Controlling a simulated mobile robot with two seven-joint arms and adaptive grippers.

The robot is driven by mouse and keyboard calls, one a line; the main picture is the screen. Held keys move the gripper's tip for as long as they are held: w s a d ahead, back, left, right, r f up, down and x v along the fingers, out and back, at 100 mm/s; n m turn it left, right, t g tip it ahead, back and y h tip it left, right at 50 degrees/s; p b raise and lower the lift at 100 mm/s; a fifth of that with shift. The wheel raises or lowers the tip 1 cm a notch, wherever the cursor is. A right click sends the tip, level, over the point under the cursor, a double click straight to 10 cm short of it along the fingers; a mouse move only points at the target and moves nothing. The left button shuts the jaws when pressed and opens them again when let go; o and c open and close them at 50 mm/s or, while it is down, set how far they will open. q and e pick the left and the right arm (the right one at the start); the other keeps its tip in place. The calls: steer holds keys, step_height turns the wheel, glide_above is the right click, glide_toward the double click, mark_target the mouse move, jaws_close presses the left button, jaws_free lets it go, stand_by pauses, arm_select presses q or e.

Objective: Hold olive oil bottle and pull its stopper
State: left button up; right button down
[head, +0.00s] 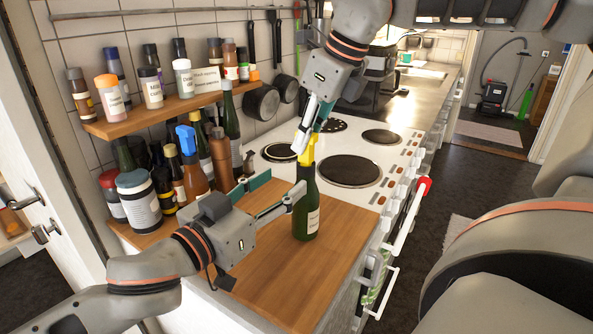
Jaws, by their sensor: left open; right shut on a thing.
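The olive oil bottle (306,212) is dark green glass with a pale label, and it stands upright on the wooden counter. Its yellow stopper (307,152) is at the top of the neck. My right gripper (306,136) comes down from above and is shut on the stopper. My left gripper (284,193) is open at the bottle's upper body, coming from the left. One finger is in front of the bottle near its shoulder, the other behind and to the left. Whether the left fingers touch the glass cannot be told.
Several bottles and jars crowd the counter's left side (140,200), with a spice shelf (160,110) above them. The cooker top (350,171) lies behind the bottle. The front right of the wooden counter (275,275) is bare.

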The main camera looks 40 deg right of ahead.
mark_target(300, 169)
arm_select(q)
steer(key=x, duration=0.9)
steer(key=shift+w+d, duration=0.1)
steer(key=shift+d, duration=0.1)
jaws_close()
stand_by(0.7)
